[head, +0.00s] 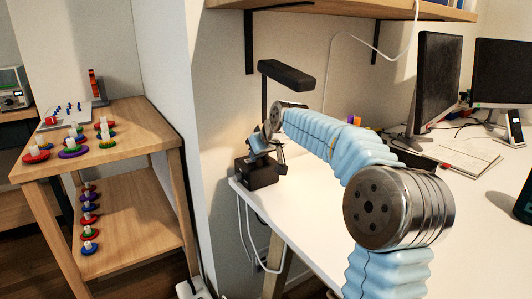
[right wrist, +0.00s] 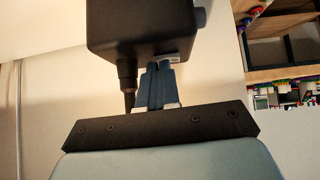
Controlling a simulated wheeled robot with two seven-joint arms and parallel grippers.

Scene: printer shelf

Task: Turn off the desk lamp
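The desk lamp is black, with a flat bar-shaped head (head: 287,75), a thin upright stem and a boxy base (head: 262,174) on the left end of the white desk. My right arm reaches across the desk, and its gripper (head: 259,142) is close to the lamp base, partly hiding the stem. In the right wrist view the blue fingers (right wrist: 158,86) are together with nothing visible between them. Their tips meet the edge of the lamp base (right wrist: 145,30) in the picture; I cannot tell whether they touch it. My left gripper is not in view.
A wooden shelf (head: 330,7) hangs above the desk. Two monitors (head: 438,80) and a phone stand (head: 514,127) are at the right. A wooden side table (head: 125,143) with colored ring toys stands left. White cables (head: 245,232) hang beside the desk.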

